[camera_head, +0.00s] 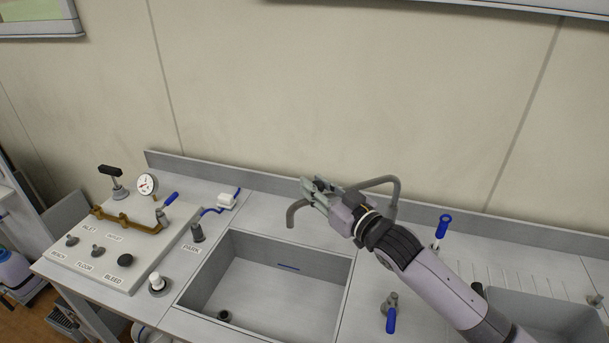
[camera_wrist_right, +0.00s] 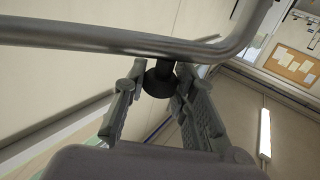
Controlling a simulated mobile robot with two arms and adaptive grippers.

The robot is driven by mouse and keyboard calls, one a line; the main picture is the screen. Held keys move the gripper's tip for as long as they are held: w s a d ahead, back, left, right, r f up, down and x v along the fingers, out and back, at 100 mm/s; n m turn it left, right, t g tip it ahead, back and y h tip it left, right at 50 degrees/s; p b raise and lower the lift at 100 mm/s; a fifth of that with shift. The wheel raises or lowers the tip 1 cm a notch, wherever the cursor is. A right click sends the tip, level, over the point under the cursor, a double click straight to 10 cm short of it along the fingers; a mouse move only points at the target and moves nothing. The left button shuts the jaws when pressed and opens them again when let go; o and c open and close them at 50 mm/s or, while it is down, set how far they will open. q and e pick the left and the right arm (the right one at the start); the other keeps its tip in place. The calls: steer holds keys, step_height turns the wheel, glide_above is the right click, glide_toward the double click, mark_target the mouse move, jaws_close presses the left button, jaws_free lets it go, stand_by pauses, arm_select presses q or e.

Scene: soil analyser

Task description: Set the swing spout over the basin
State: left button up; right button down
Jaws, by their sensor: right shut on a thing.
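The swing spout (camera_head: 379,182) is a grey bent pipe at the back of the counter. Its downturned outlet end (camera_head: 292,215) shows in front of the back ledge, just above the basin's back rim in the picture. The basin (camera_head: 355,262) is a grey rectangular sink in the middle of the counter. My right gripper (camera_head: 317,187) reaches in from the right and is shut on a dark round knob on the spout, hiding part of the pipe. In the right wrist view the knob (camera_wrist_right: 159,80) sits between the fingers, beside the pipe (camera_wrist_right: 115,40). My left gripper is out of view.
A panel with a gauge (camera_head: 147,184), brass pipe and several knobs stands at left. Blue-handled taps (camera_head: 391,318) (camera_head: 441,228) stand right of the basin. A second sink (camera_head: 545,310) is at far right, partly behind my right arm. The wall is close behind.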

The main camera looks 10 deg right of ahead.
steer(key=shift+s+d+r+n+g+y, duration=0.1)
steer(key=shift+s+d+n+g+y, duration=0.15)
steer(key=shift+s+y, duration=0.2)
steer(key=shift+s, duration=0.25)
steer(key=shift+s+n, duration=0.15)
steer(key=shift+n, duration=0.1)
steer(key=c, duration=1.8)
jaws_free()
steer(key=o, duration=0.5)
steer(key=shift+s+d, duration=0.1)
steer(key=shift+s, duration=0.1)
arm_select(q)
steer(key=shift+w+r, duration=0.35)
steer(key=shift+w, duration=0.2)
arm_select(e)
steer(key=shift+w, duration=0.1)
